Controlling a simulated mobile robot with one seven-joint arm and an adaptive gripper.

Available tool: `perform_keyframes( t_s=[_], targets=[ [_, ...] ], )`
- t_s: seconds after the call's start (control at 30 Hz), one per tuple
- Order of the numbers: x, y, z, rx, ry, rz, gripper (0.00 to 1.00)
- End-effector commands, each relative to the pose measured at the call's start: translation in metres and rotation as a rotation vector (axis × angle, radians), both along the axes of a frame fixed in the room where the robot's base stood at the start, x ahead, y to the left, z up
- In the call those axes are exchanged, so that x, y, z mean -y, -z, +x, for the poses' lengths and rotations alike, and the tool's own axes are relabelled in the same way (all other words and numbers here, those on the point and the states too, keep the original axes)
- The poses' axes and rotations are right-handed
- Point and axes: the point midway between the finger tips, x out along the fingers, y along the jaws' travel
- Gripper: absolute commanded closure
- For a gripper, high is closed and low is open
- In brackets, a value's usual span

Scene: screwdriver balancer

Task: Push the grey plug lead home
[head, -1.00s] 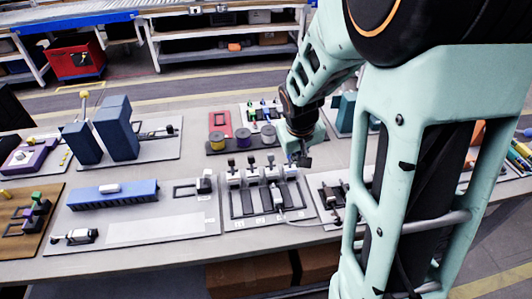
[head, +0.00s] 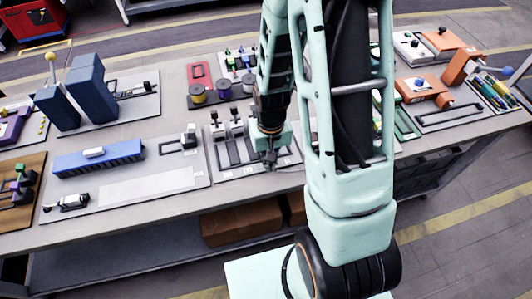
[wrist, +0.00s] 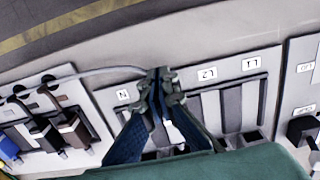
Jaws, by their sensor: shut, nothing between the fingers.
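The panel (wrist: 265,60) shows upside-down labels N, L2 and L1 in the wrist view; in the head view it is the grey board (head: 228,173) near the table's front edge. A thin grey lead (wrist: 100,73) crosses the panel from the left and ends at my fingertips. Its plug end is hidden behind the fingers. My gripper (wrist: 160,78) is shut and empty, its tips between labels N and L2, at the lead's end. I cannot tell whether they touch it or how deep the plug sits. In the head view my gripper (head: 270,162) is low over the board.
Black (wrist: 42,130) and brown (wrist: 73,130) plugs stand left of my gripper in the wrist view, with a blue one (wrist: 8,148) farther left. A black block (wrist: 302,128) is at the right. In the head view, spools (head: 197,92) stand behind the board.

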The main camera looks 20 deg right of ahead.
Motion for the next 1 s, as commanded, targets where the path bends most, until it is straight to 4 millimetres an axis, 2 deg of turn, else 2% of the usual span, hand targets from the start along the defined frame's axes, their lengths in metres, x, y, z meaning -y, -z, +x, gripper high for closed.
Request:
perform_keyframes(
  t_s=[0.07,0.1,0.2,0.33,0.8,1.0],
  targets=[
    [0.0,0.012,-0.001,-0.003,0.0,0.0,1.0],
    [0.0,0.008,0.01,0.003,0.0,0.0,1.0],
    [0.0,0.008,0.023,0.002,0.0,0.0,1.0],
    [0.0,0.008,0.035,0.001,0.0,0.0,1.0],
    [0.0,0.009,0.041,0.001,0.0,0.0,1.0],
    [0.0,0.011,0.062,0.004,0.0,0.0,1.0]
  ],
)
